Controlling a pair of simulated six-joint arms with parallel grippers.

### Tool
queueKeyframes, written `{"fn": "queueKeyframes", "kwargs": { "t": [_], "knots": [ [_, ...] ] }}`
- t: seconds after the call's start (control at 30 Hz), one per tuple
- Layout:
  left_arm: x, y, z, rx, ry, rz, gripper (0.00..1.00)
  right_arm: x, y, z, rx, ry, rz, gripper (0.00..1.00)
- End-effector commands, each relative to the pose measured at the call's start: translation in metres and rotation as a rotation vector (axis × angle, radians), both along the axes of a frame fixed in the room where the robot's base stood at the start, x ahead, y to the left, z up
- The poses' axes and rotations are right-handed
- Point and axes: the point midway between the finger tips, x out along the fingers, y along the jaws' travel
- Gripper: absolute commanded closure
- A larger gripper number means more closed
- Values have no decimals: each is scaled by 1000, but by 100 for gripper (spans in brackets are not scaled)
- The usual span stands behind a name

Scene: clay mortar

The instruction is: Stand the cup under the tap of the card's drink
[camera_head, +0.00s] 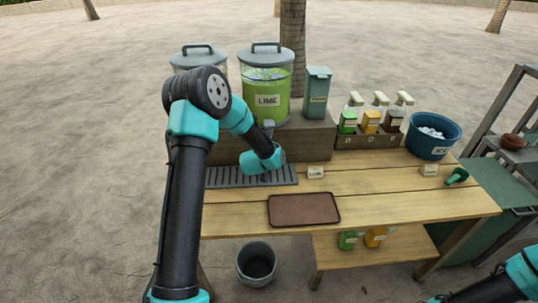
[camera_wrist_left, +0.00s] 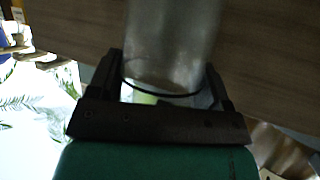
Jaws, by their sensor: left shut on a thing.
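My left gripper (camera_wrist_left: 163,82) is shut on a clear cup (camera_wrist_left: 172,40), which stands between its two fingers in the left wrist view. In the head view my left wrist is low over the grey slatted drip tray (camera_head: 225,177), in front of the lime dispenser; the cup is mostly hidden there. The lime dispenser (camera_head: 264,100) holds green liquid and has a tap (camera_head: 268,125) at its lower front. A second dispenser (camera_head: 198,53) on the left is mostly hidden by my arm. A small card (camera_head: 316,173) on the table appears to read lime. My right gripper is out of view.
A brown tray (camera_head: 303,209) lies on the table front. A bottle rack (camera_head: 366,142), a blue ice bucket (camera_head: 432,135), another card (camera_head: 429,170) and a green scoop (camera_head: 456,176) are on the right. A grey bin (camera_head: 256,264) stands below.

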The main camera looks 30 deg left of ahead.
Motion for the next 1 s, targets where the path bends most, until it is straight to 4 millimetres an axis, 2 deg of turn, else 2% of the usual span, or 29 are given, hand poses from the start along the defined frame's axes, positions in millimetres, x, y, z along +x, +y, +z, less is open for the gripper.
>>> {"fn": "queueKeyframes", "kwargs": {
  "t": [0.13, 0.43, 0.73, 1.0],
  "knots": [
    [10, 6, -2, 1, 0, 0, 67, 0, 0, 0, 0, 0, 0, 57],
    [11, 6, -2, 0, 1, -1, 67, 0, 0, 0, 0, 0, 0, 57],
    [10, 6, -33, 0, 2, 0, 67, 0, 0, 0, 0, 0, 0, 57],
    [11, 6, -36, 1, 0, -1, 67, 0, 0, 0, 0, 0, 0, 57]
  ]
}}
